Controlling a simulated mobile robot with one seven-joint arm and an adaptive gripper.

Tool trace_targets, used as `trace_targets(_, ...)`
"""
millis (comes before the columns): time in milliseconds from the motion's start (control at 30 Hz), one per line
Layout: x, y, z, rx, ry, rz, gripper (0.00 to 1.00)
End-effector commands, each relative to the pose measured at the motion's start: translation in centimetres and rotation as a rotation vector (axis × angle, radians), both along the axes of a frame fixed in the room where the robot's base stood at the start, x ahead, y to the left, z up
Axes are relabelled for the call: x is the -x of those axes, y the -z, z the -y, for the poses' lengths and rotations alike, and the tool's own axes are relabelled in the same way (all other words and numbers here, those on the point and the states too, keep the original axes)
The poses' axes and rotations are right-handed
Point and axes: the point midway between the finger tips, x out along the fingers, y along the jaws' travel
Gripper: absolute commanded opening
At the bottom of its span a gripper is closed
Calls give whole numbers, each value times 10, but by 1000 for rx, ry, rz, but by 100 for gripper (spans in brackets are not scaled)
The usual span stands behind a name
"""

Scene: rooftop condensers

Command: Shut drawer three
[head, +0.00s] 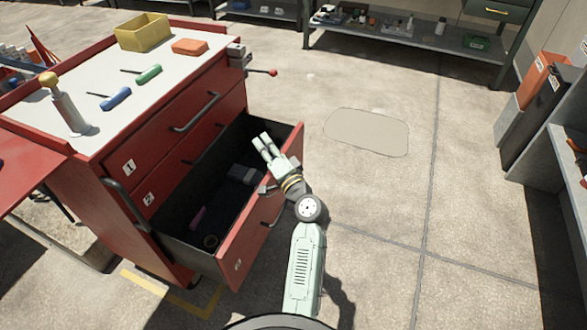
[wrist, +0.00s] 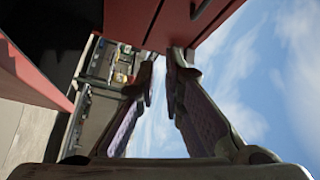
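Drawer three (head: 235,258), with a red front, is pulled well out of the red tool cabinet (head: 112,212). Its dark inside holds a grey item (head: 242,174), a purple item (head: 198,217) and a small ring (head: 210,241). My gripper (head: 264,142) is at the drawer's front panel, over its top edge in the head view; I cannot tell whether it touches. In the wrist view its two fingers (wrist: 163,62) stand apart with sky between them and nothing held. My arm hides part of the drawer front and its handle.
Drawers one (head: 129,166) and two (head: 149,198) are closed. On the cabinet top are a yellow bin (head: 142,33), an orange box (head: 189,47) and screwdrivers. Shelving (head: 562,140) stands at right. The floor (head: 400,205) right of the drawer is clear.

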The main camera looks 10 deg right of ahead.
Motion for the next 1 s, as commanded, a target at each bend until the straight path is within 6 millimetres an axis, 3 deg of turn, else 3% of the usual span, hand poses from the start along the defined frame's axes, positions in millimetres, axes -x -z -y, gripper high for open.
trace_targets(33,12,41,40,-63,35,-67,4)
trace_targets(100,30,78,80,-146,67,-128,0)
trace_targets(200,55,112,120,-237,104,-179,0)
trace_targets(300,70,130,140,-291,125,-202,0)
trace_targets(467,67,133,145,-312,131,-206,0)
trace_targets(900,-18,130,122,-311,130,-205,0)
trace_targets(1000,-29,131,109,-310,127,-209,0)
